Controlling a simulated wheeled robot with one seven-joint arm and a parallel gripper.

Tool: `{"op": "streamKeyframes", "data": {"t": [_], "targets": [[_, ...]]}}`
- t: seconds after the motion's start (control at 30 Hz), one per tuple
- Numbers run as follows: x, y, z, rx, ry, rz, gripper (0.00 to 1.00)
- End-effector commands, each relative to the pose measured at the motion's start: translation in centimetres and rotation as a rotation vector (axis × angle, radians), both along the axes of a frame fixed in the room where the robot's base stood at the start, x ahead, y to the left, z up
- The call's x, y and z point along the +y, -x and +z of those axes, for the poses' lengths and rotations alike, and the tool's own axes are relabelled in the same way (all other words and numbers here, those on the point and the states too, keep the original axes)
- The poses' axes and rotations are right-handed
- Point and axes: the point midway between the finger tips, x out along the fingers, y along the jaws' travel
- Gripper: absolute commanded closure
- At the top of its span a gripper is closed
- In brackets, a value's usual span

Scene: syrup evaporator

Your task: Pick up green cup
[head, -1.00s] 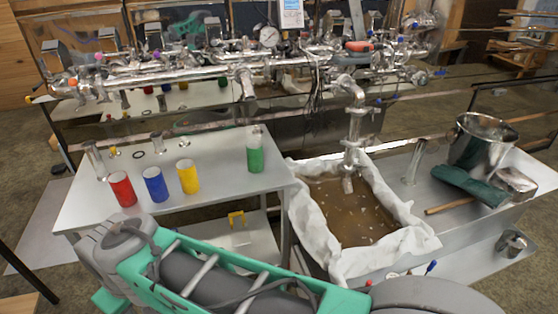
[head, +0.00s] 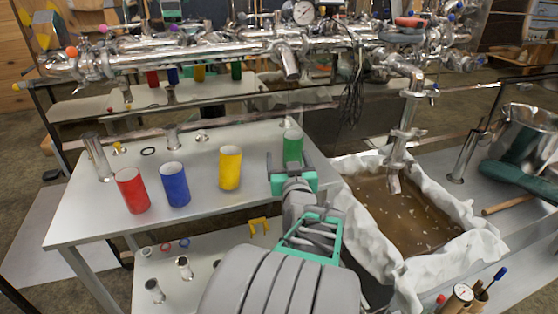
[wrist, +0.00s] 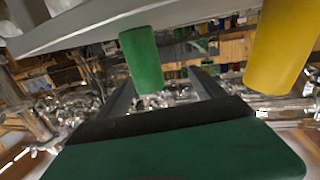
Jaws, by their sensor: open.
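The green cup (head: 293,146) stands upright near the right end of the grey table (head: 85,215). My gripper (head: 288,163) is open and empty just in front of it, its fingers pointing at the cup. In the wrist view the picture is turned over, and the green cup (wrist: 142,58) shows ahead between the two fingers (wrist: 162,85), nearer the left one. I cannot tell whether the fingertips reach past its near side. The gripper hides the cup's lower part in the head view.
A yellow cup (head: 230,167), a blue cup (head: 175,184) and a red cup (head: 132,190) stand to the left. Steel pipework (head: 200,60) runs behind the table. A cloth-lined basin (head: 365,235) of brown liquid is close on the right.

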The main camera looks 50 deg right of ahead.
Motion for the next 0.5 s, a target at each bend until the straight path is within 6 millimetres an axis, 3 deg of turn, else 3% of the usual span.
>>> {"op": "streamKeyframes", "data": {"t": [0.03,0.1,0.5], "targets": [[-1.1,1.1,-0.1,-0.021,0.018,-0.033,0.22],[-1.9,1.3,0.3,-0.037,0.031,-0.049,0.22],[-6.4,-3.0,0.1,-0.037,0.032,-0.044,0.22]]}}
